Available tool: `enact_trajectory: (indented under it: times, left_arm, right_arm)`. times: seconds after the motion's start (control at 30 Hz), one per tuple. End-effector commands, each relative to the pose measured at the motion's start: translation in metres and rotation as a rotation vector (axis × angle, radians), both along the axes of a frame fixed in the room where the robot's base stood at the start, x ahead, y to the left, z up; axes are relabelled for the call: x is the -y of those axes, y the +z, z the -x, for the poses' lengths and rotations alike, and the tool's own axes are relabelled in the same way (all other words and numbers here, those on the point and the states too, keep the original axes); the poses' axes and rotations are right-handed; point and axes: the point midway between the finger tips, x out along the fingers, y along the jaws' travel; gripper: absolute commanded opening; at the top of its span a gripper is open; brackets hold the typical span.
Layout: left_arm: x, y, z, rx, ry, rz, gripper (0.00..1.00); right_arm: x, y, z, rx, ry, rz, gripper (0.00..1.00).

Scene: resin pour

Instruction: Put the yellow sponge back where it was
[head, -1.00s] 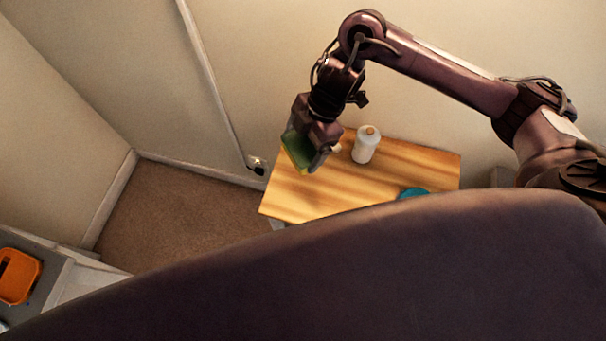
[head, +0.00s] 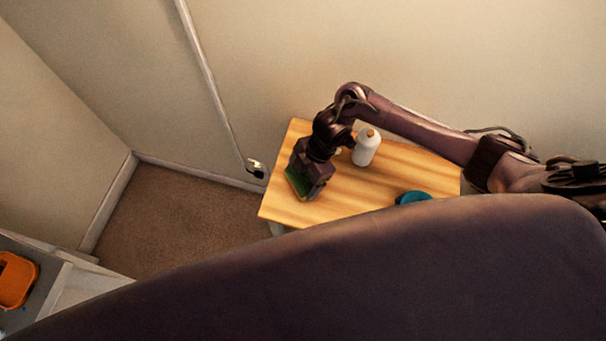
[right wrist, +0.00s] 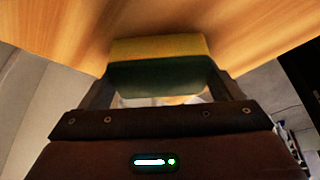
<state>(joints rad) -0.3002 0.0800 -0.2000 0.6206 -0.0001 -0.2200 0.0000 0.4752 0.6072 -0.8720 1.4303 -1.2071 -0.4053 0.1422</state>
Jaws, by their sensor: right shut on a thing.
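The yellow sponge (right wrist: 160,46) has a dark green layer and sits between the fingers of my right gripper (right wrist: 165,85) in the right wrist view. In the head view the sponge (head: 298,183) shows mostly its green side under my right gripper (head: 305,182), low at the left part of the wooden table (head: 350,190). The gripper is shut on it. I cannot tell whether the sponge touches the tabletop. My left gripper is out of view.
A white bottle (head: 366,148) with an orange-brown top stands on the table right of the gripper. A teal round thing (head: 412,198) is at the table's front edge, partly hidden by my body. An orange container (head: 15,280) is on a grey surface at lower left.

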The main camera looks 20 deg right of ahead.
Motion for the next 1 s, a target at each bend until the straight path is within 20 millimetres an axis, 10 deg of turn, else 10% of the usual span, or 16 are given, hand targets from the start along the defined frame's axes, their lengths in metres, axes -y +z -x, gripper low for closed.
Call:
enact_trajectory:
  times: [0.1, 0.13, 0.23, 0.57, 1.0]
  left_arm:
    - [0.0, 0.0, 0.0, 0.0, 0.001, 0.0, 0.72]
    - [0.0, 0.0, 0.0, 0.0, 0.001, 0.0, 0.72]
    - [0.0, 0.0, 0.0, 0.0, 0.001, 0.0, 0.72]
    - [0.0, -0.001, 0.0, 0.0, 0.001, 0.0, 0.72]
    - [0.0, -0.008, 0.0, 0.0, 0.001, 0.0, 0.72]
  right_arm:
    - [0.0, 0.0, 0.0, 0.0, -0.001, 0.0, 0.67]
    - [0.0, 0.0, 0.0, 0.0, -0.001, 0.0, 0.89]
    - [0.0, 0.0, 0.0, 0.0, -0.001, 0.0, 1.0]
    - [0.004, 0.008, -0.001, 0.001, -0.001, 0.0, 1.0]
    - [0.036, 0.086, -0.007, 0.003, 0.0, 0.001, 1.0]
